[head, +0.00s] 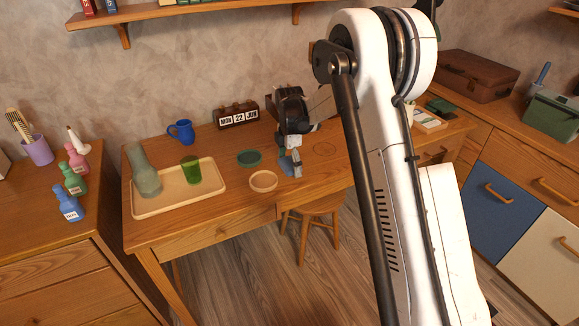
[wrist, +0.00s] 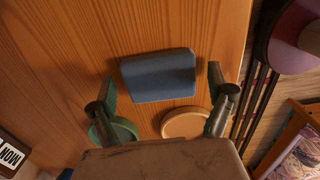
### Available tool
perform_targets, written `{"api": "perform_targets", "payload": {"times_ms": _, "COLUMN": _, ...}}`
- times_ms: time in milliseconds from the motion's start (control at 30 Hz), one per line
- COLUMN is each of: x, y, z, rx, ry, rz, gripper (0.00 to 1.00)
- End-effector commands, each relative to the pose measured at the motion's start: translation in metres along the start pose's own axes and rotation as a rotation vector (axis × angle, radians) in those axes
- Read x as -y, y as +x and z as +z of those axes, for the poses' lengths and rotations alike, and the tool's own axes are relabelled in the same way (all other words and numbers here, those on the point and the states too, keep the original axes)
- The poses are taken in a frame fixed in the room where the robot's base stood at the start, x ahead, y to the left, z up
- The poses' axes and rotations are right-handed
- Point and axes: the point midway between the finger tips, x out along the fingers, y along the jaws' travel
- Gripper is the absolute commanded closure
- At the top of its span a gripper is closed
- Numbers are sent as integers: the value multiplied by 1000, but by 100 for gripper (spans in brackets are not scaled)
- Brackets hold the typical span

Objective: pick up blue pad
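The blue pad (wrist: 158,75) shows in the wrist view as a flat block over the wooden desk top. It also shows in the head view (head: 289,168), partly hidden by my gripper. My gripper (wrist: 162,84) is open, with one finger towards each side of the pad and gaps between. In the head view my gripper (head: 291,156) points down just above the pad. I cannot tell the exact height of the fingertips over the desk.
A round tan dish (head: 263,181) and a dark green dish (head: 249,158) lie just left of the pad. A tray (head: 150,211) with a bottle (head: 145,171) and a green glass (head: 191,170) stands further left. A calendar (head: 237,117) and blue mug (head: 181,132) stand behind.

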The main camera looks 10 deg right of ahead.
Motion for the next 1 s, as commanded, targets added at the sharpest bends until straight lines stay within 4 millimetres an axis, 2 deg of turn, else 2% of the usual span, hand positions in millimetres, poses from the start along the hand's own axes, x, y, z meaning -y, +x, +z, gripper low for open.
{"api": "perform_targets", "payload": {"times_ms": 33, "x": 0, "y": 0, "z": 0, "rx": 0, "ry": 0, "rz": 0, "gripper": 22}}
{"api": "perform_targets", "payload": {"times_ms": 200, "x": 0, "y": 0, "z": 0, "rx": 0, "ry": 0, "rz": 0, "gripper": 45}}
{"api": "perform_targets", "payload": {"times_ms": 300, "x": 0, "y": 0, "z": 0, "rx": 0, "ry": 0, "rz": 0, "gripper": 54}}
{"api": "perform_targets", "payload": {"times_ms": 667, "x": 0, "y": -7, "z": 0, "rx": 0, "ry": 0, "rz": 0, "gripper": 54}}
{"api": "perform_targets", "payload": {"times_ms": 767, "x": 0, "y": -17, "z": 0, "rx": 0, "ry": 0, "rz": 0, "gripper": 54}}
{"api": "perform_targets", "payload": {"times_ms": 900, "x": 0, "y": -42, "z": 0, "rx": 0, "ry": 0, "rz": 0, "gripper": 54}}
{"api": "perform_targets", "payload": {"times_ms": 1000, "x": 7, "y": -55, "z": -21, "rx": 0, "ry": -5, "rz": 0, "gripper": 54}}
